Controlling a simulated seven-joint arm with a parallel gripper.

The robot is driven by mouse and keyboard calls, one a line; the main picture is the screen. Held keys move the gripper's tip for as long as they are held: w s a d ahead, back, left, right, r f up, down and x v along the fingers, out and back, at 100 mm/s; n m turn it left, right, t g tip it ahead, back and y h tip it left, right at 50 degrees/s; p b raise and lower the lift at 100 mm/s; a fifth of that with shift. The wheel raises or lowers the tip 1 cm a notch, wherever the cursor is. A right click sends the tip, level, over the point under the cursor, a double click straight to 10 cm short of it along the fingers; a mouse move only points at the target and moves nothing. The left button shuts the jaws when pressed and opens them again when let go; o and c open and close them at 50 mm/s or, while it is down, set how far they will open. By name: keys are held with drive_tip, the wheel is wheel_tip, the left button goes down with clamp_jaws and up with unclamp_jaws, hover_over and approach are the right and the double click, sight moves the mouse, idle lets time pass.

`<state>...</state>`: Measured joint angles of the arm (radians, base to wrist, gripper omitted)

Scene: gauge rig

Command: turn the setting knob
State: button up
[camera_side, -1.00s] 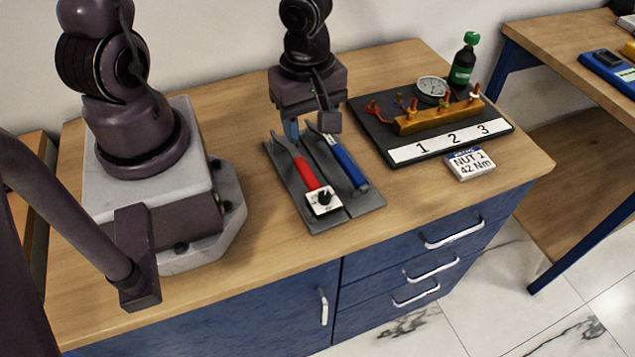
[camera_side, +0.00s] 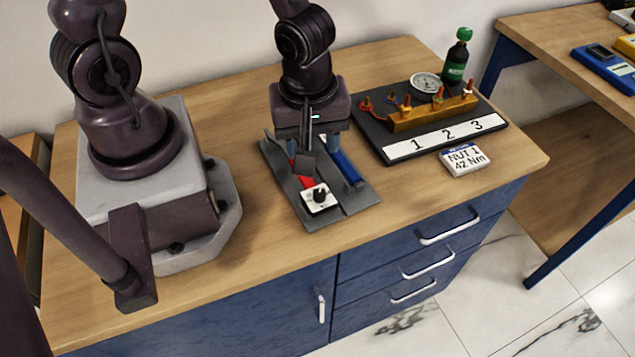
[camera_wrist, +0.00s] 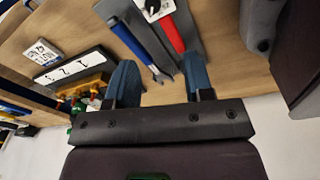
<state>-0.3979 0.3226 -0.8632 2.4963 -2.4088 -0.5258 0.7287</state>
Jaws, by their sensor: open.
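The black setting knob (camera_side: 319,195) sits on a small white plate (camera_side: 313,206) at the near end of the red-handled wrench (camera_side: 307,181), on a grey tray (camera_side: 350,212). In the wrist view the knob (camera_wrist: 152,6) shows at the top edge, partly cut off. A blue-handled wrench (camera_side: 348,169) lies beside the red one. My gripper (camera_side: 313,150) is open and empty, above the far part of the tray, behind the knob and apart from it. In the wrist view its blue fingers (camera_wrist: 160,72) are spread wide, with the wrench heads between them.
A green-capped bottle (camera_side: 457,62) stands behind. A card reading "NUT 1 42 Nm" (camera_side: 464,160) lies in front.

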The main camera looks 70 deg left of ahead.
drive_tip(key=w+d+r+m+t+h, duration=0.2)
drive_tip(key=w+d+m+t, duration=0.3)
drive_tip(key=m, duration=0.5)
drive_tip(key=m+g+y, duration=0.1)
drive_tip(key=m+g, duration=0.5)
drive_tip(key=m, duration=1.2)
hover_over(320, 192)
wheel_tip(320, 192, down, 12)
drive_tip(key=shift+r, duration=0.2)
clamp_jaws()
